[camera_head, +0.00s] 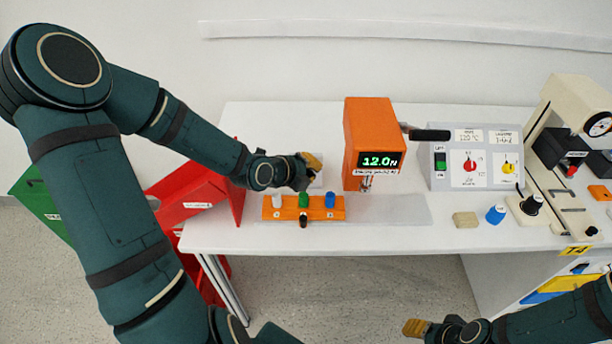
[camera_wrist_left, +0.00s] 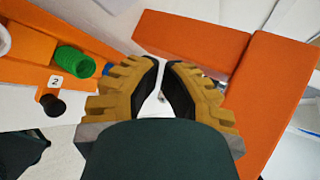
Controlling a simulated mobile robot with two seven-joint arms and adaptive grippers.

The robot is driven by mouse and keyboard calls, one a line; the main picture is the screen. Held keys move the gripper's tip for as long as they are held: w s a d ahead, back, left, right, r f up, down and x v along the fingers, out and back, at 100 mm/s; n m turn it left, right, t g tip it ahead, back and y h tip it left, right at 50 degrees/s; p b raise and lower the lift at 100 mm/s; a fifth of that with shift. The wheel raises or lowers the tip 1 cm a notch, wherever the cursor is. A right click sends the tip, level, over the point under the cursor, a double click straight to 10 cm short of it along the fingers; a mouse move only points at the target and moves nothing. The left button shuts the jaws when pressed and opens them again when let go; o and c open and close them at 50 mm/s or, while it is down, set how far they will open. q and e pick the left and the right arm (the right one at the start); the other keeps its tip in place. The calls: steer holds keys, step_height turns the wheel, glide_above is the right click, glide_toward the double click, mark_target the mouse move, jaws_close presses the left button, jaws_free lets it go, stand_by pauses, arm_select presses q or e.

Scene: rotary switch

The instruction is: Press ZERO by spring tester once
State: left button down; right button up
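The orange spring tester (camera_head: 368,125) stands on the white table, its green display reading 12.0 N. I cannot make out its ZERO button. In the left wrist view, its orange body (camera_wrist_left: 270,95) fills the right side. My left gripper (camera_head: 312,163) is left of the tester, behind the orange button strip, apart from the tester in the head view. In the left wrist view, its yellow-and-black fingers (camera_wrist_left: 161,68) have a narrow gap between them, with nothing held. My right gripper (camera_head: 417,328) is low in front of the table; its opening is hidden.
The orange strip (camera_head: 268,214) carries white, green and blue knobs, with a dark knob in front. Red bins (camera_head: 190,192) stand left. A grey panel (camera_head: 441,183) with switches, a wooden block (camera_head: 465,219) and a blue knob (camera_head: 495,214) stand right. A grey mat (camera_head: 400,211) lies bare before the tester.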

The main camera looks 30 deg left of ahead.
arm_select(q)
steer(key=w+f+b, duration=0.1)
steer(key=w+a+f+b, duration=0.1)
steer(key=f, duration=0.1)
steer(key=w+a+f+b, duration=0.1)
steer(key=f, duration=0.1)
steer(key=shift+w+a+f+b, duration=0.1)
steer(key=shift+w+f+b, duration=0.1)
steer(key=shift+w+b, duration=0.15)
steer(key=shift+w+a+f+b, duration=0.4)
steer(key=shift+w+f+b, duration=0.2)
steer(key=shift+f, duration=0.05)
steer(key=shift+f, duration=0.1)
stand_by(0.8)
steer(key=shift+w+a+f+b, duration=0.15)
steer(key=shift+w+f+b, duration=0.1)
steer(key=shift+b, duration=0.15)
steer(key=shift+w+a+f, duration=0.1)
steer(key=shift+w+f, duration=0.1)
steer(key=shift+f, duration=0.1)
stand_by(0.7)
steer(key=shift+s+r, duration=0.1)
steer(key=shift+r, duration=0.05)
steer(key=shift+s+d+r+p, duration=0.3)
steer(key=shift+s+r, duration=0.1)
steer(key=shift+r, duration=0.1)
